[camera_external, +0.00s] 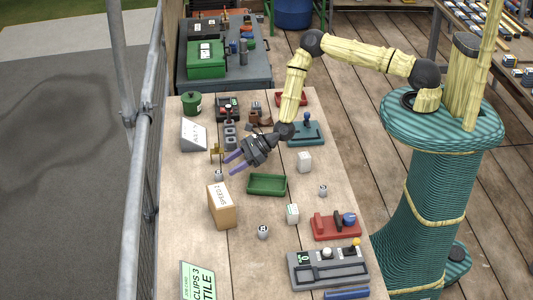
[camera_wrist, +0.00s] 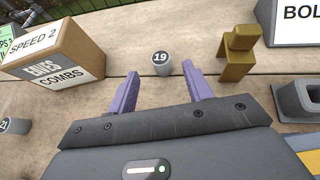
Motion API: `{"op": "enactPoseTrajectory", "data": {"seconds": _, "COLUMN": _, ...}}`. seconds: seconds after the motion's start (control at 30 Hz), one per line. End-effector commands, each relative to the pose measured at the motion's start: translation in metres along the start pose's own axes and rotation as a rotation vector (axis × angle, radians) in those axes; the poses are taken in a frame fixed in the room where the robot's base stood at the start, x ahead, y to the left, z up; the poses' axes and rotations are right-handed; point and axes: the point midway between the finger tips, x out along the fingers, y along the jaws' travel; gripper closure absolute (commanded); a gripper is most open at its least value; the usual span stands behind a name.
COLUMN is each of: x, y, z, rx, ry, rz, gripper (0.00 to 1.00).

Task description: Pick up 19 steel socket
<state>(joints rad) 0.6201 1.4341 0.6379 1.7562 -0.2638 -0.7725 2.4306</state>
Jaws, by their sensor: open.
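The 19 steel socket (camera_wrist: 161,64) is a small grey cylinder standing upright, with a dark top marked 19. In the wrist view it stands just beyond my gripper (camera_wrist: 162,88), between the lines of its two purple fingers. The fingers are spread apart with nothing between them. In the external view the socket (camera_external: 219,176) stands on the wooden table, just left of the fingertips of my gripper (camera_external: 233,163). Its number is too small to read there. I cannot tell the exact height of the fingertips above the table.
A cardboard box (camera_wrist: 55,52) labelled COMBS stands left of the socket, and a brass block (camera_wrist: 238,55) stands to the right. Another socket marked 21 (camera_wrist: 12,127) is at the far left. A green tray (camera_external: 267,185) and a red tool holder (camera_external: 335,228) are also on the table.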

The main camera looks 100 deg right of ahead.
Motion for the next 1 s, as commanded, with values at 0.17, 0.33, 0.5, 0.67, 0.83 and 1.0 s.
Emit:
{"op": "enactPoseTrajectory", "data": {"seconds": 0.17, "x": 0.016, "y": 0.0, "z": 0.003, "rx": -0.003, "ry": 0.0, "rz": 0.001, "gripper": 0.5}}
{"op": "enactPoseTrajectory", "data": {"seconds": 0.33, "x": 0.034, "y": -0.001, "z": 0.002, "rx": -0.002, "ry": -0.001, "rz": 0.001, "gripper": 0.5}}
{"op": "enactPoseTrajectory", "data": {"seconds": 0.5, "x": 0.045, "y": -0.001, "z": 0.001, "rx": -0.001, "ry": 0.0, "rz": -0.001, "gripper": 0.5}}
{"op": "enactPoseTrajectory", "data": {"seconds": 0.67, "x": 0.047, "y": -0.002, "z": 0.0, "rx": -0.001, "ry": 0.0, "rz": 0.0, "gripper": 0.5}}
{"op": "enactPoseTrajectory", "data": {"seconds": 0.83, "x": 0.047, "y": -0.001, "z": 0.0, "rx": -0.001, "ry": 0.0, "rz": 0.0, "gripper": 0.5}}
{"op": "enactPoseTrajectory", "data": {"seconds": 1.0, "x": 0.046, "y": -0.001, "z": 0.0, "rx": -0.001, "ry": 0.0, "rz": 0.0, "gripper": 0.5}}
